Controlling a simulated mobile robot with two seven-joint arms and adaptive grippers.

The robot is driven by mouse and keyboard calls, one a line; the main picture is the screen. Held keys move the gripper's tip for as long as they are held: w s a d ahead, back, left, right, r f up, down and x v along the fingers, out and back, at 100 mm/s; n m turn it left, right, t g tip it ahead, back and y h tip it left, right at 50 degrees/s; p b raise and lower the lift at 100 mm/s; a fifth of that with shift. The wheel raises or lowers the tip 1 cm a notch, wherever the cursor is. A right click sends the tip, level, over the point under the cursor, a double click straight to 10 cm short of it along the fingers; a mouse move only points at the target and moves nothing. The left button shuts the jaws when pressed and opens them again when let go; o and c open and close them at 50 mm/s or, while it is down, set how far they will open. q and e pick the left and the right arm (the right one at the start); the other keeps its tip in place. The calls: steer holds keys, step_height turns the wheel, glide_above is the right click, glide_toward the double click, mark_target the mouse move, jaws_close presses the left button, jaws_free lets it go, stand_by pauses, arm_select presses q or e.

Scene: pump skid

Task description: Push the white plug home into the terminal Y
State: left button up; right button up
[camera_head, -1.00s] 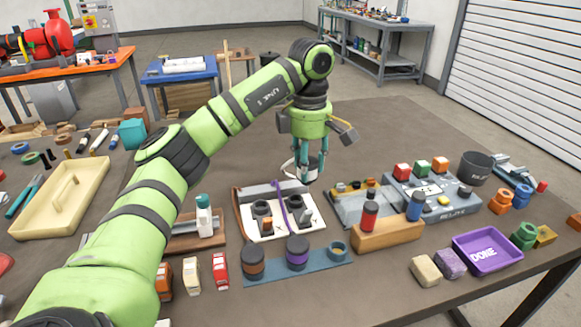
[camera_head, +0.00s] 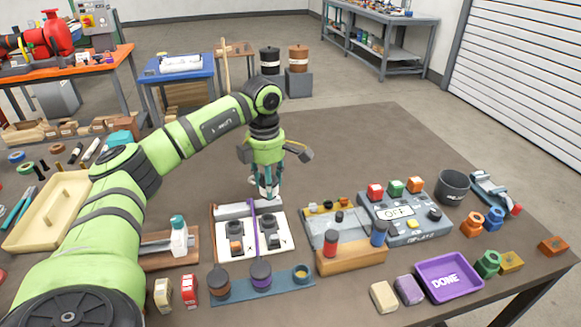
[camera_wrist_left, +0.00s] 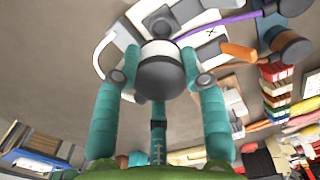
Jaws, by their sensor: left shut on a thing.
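My left gripper (camera_head: 266,190) is shut on the white plug (camera_wrist_left: 160,48), above the back edge of the white terminal board (camera_head: 282,240). In the left wrist view the plug shows a dark grey rounded end and a white band between the teal fingers (camera_wrist_left: 160,75). A white cable loop (camera_wrist_left: 100,52) hangs beside it. I cannot read which is Y. The plug appears apart from both. My right gripper is out of view.
A wooden block with red and blue pegs (camera_head: 350,258) and a grey switch box marked OFF (camera_head: 405,225) stand to the right. The table behind the gripper is clear.

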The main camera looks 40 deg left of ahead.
arm_select(q)
steer(key=shift+s+a, duration=0.1)
steer(key=shift+a, duration=0.1)
steer(key=shift+s+f, duration=0.1)
steer(key=shift+f, duration=0.1)
steer(key=shift+s+a+f+b, duration=0.15)
steer(key=shift+f+b, duration=0.8)
steer(key=shift+b, duration=0.1)
step_height(320, 180, down, 3)
steer(key=b, duration=0.3)
steer(key=shift+f, duration=0.2)
steer(key=shift+r, duration=0.15)
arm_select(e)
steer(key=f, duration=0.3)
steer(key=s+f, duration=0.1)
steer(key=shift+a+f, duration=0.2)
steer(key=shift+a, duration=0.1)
arm_select(q)
steer(key=shift+p, duration=0.4)
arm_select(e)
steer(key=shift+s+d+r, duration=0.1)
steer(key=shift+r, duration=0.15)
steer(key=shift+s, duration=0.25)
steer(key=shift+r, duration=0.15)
